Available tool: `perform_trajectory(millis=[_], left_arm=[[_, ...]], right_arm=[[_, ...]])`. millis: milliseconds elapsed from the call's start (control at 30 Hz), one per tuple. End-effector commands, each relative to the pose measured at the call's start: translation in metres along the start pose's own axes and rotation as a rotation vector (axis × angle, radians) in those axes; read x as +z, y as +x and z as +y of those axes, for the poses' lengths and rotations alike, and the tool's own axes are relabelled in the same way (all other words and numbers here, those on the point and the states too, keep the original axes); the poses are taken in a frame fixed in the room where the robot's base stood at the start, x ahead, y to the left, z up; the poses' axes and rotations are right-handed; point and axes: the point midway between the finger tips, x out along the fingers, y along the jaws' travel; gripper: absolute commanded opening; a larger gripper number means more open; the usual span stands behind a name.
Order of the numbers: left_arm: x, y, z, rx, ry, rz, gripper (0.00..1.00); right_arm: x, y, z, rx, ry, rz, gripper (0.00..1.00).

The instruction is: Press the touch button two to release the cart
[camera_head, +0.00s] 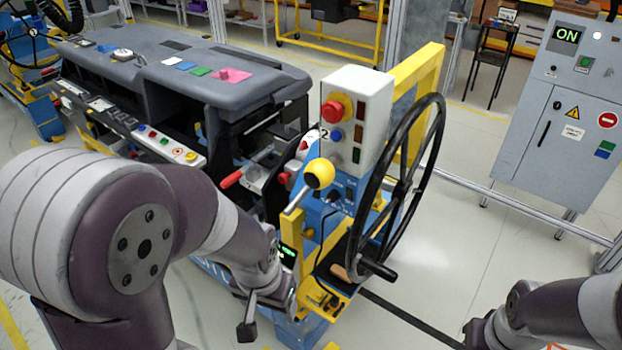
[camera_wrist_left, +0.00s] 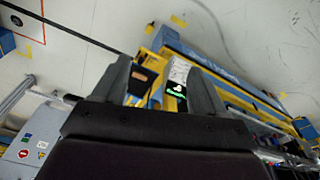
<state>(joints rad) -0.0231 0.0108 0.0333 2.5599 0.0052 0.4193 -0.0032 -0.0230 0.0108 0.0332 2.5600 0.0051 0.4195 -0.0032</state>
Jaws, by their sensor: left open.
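A small dark panel with a green-lit sign (camera_head: 288,254) is on the yellow and blue cart (camera_head: 313,262), just beyond my left wrist. In the left wrist view, a white and black touch button with a green glow (camera_wrist_left: 176,85) shows between the fingers, apart from them as far as I can tell. Its number is not readable. My left gripper (camera_head: 268,312) is open and empty, pointing down at the cart's side; it also shows in the left wrist view (camera_wrist_left: 162,80). My right arm ends at the lower right; its fingers are not clear.
A black steering wheel (camera_head: 437,148), a yellow ball-headed lever (camera_head: 319,174) and a white button box (camera_head: 357,98) marked 2 stand close to my left arm. The dashboard (camera_head: 190,70) is behind. A grey cabinet (camera_head: 560,120) stands right.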

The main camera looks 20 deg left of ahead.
Motion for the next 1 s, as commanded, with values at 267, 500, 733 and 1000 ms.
perform_trajectory(millis=[267,500,733,1000], left_arm=[[0.0000,0.0000,0.0000,0.000,0.000,0.000,0.00],[0.0000,0.0000,0.0000,0.000,0.000,0.000,0.00],[0.0000,0.0000,0.0000,0.000,0.000,0.000,0.00],[0.0000,0.0000,0.0000,0.000,0.000,0.000,0.00]], right_arm=[[0.0000,0.0000,0.0000,0.000,0.000,0.000,0.00],[0.0000,0.0000,0.0000,0.000,0.000,0.000,0.00],[0.0000,0.0000,0.0000,0.000,0.000,0.000,0.00],[0.0000,0.0000,0.0000,0.000,0.000,0.000,0.00]])
